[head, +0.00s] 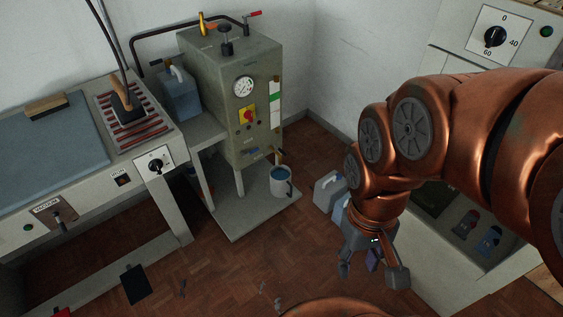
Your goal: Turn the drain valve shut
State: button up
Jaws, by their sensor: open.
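A grey-green boiler cabinet (220,95) stands on legs against the back wall, with a gauge and a red-and-yellow switch on its front. A small brass-coloured fitting (280,154), apparently the drain valve, sits low at its right front edge. It is too small to tell which way its handle points. A container with blue inside (281,184) stands on the base shelf below it. My gripper (371,273) is open, pointing down over the floor, to the right of and nearer than the boiler, apart from it. A purple piece shows between its fingers; I cannot tell whether it is part of the gripper.
A red-handled valve (253,14) and a yellow lever (202,24) are on top of the boiler. Pale jugs (327,190) stand on the floor beside my arm. An ironing table (50,140) is at left, a cabinet with a dial (495,37) at right. The centre floor is mostly clear.

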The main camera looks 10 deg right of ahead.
aim_at(279, 149)
jog(key=u, duration=0.5)
jog(key=i, duration=1.05)
jog(key=z, duration=0.05)
